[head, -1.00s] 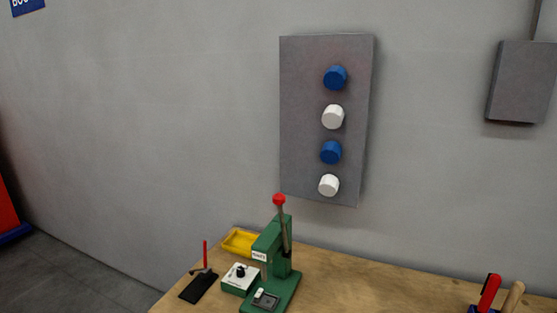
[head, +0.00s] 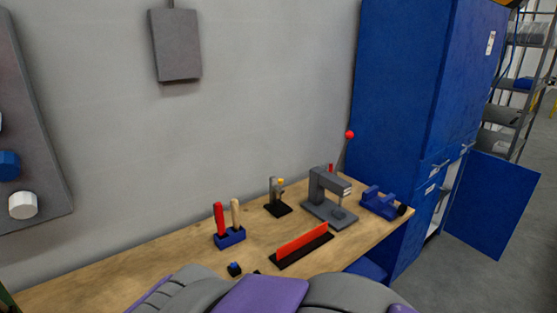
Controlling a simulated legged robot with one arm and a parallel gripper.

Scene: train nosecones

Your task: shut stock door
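A tall blue cabinet (head: 400,90) stands against the wall at the right of the head view. Its lower door (head: 492,205) is swung wide open to the right, showing part of the lighter interior (head: 441,205) beside the hinge side. The upper part of the cabinet front looks shut. My grey and purple arm shows at the bottom edge of the view. My gripper cannot be made out there.
A wooden workbench (head: 120,278) runs along the wall up to the cabinet. On it are a tool holder (head: 230,238), a grey press (head: 326,200), a blue vise (head: 383,202) and a red-topped strip (head: 303,244). Shelving (head: 520,90) stands behind the door; grey floor is open at right.

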